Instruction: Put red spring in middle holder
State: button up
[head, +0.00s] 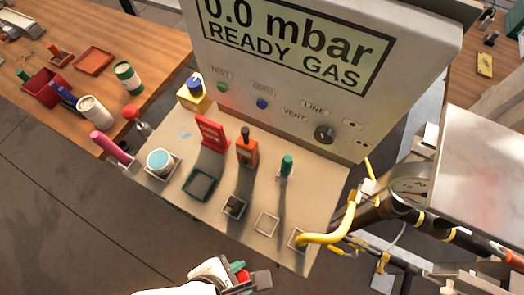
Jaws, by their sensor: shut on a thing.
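My gripper (249,281) is at the bottom edge of the head view, in front of the bench. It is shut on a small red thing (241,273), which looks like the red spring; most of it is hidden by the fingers. A row of small square holders lies along the bench's front right. The left one (233,207) has a dark inside, the middle one (266,223) looks pale and empty, and the right one (298,239) has a yellow hose end at it. My gripper is apart from all of them.
A grey gauge cabinet (310,110) stands behind the bench (178,190). An orange bottle (247,147), red stand (211,134), dark tray (201,184) and green-topped peg (286,165) stand nearby. A yellow hose (340,225) curves at the right. Floor is clear lower left.

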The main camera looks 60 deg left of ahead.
jog(key=w+a+f+b, duration=0.1)
jog(key=w+a+f, duration=0.1)
jog(key=w+f, duration=0.1)
jog(key=w+a+f, duration=0.2)
jog(key=w+a, duration=0.1)
jog(key=w, duration=0.1)
jog(key=w+a+f+b, duration=0.1)
jog(key=w+a+f, duration=0.1)
jog(key=w+f, duration=0.1)
jog(key=shift+w+a+f+b, duration=0.15)
jog(key=shift+a+f+b, duration=0.1)
jog(key=shift+f+b, duration=0.05)
jog(key=shift+w+a+f, duration=0.25)
jog(key=shift+w+f, duration=0.05)
jog(key=shift+f, duration=0.2)
jog(key=shift+w+f+p, duration=0.1)
jog(key=shift+f+p, duration=0.2)
jog(key=shift+f, duration=1.35)
jog(key=shift+f, duration=0.15)
jog(key=o, duration=1)
jog(key=shift+o, duration=0.2)
